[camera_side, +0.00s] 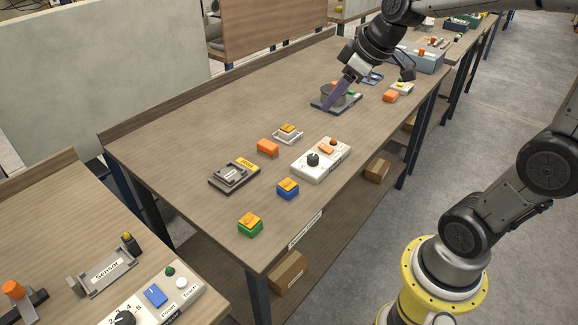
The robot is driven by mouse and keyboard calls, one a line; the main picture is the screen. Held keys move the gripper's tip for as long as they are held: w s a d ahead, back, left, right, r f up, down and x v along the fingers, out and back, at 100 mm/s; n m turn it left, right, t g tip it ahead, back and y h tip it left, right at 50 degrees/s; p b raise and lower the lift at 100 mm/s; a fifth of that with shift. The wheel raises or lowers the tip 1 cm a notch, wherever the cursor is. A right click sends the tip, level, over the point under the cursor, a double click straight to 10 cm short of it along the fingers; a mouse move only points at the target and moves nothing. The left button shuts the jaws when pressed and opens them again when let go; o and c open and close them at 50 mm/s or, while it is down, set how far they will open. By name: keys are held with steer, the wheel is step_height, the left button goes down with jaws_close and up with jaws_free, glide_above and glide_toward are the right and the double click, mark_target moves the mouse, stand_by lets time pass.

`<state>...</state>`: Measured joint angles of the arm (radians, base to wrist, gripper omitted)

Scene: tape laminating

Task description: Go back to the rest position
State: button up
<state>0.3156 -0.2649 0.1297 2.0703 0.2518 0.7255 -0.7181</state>
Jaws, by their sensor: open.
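My gripper (338,92) is at the far part of the wooden workbench (215,125), low over a dark flat fixture (323,106) with a grey round part (328,91) on it. The gripper is open.
Nearer on the bench are a white control box (320,160), a dark holder (234,173), blue (288,190) and green (250,226) blocks. The left bench middle is clear.

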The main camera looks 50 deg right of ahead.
steer(key=s+a+r, duration=0.2)
steer(key=s+a, duration=0.5)
steer(key=s, duration=0.3)
steer(key=s+f+m, duration=0.2)
steer(key=s+f, duration=0.2)
steer(key=s, duration=0.3)
steer(key=shift+f+m, duration=0.3)
steer(key=shift+m, duration=0.1)
steer(key=shift+s, duration=0.1)
